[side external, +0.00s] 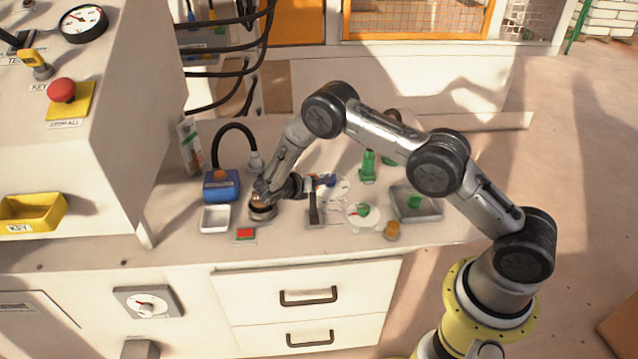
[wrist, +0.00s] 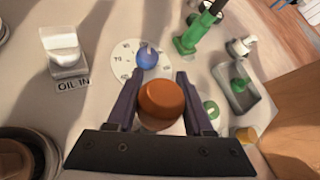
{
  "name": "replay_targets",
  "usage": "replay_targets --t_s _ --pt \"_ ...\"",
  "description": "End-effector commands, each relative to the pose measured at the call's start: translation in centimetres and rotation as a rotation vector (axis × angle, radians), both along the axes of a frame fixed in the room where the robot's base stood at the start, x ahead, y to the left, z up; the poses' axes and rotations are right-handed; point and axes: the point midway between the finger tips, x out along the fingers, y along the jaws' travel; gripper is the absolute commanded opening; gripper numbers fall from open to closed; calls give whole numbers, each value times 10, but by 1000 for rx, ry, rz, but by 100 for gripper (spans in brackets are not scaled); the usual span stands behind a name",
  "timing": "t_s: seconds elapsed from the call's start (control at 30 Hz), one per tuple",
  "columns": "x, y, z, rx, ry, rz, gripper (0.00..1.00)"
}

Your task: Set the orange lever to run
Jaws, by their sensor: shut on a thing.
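The orange lever's round knob (wrist: 160,98) sits between the two fingers of my gripper (wrist: 157,90) in the wrist view. My gripper is shut on the knob. In the side view my gripper (side external: 308,184) reaches in sideways from the left at the top of the lever's dark upright post (side external: 314,208). The post stands on a small grey base on the bench. The fingers and shadow hide much of the knob there, and I cannot read any run mark beside the lever.
A blue knob (wrist: 146,58) on a white dial lies just beyond the fingers. A green upright fitting (side external: 368,167), a grey tray (side external: 434,211) with a green piece, and an amber cylinder (side external: 392,231) stand to the right. A blue box (side external: 221,188) stands left.

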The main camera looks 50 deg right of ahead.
Motion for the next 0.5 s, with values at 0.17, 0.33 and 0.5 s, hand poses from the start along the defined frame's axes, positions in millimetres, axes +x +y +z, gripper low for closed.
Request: replay_targets --t_s 0.17,0.33,0.5 --pt "4 -4 -5 1 0 3 0" --pt "4 -4 -8 2 2 4 0" --pt "4 -4 -9 3 3 5 0"
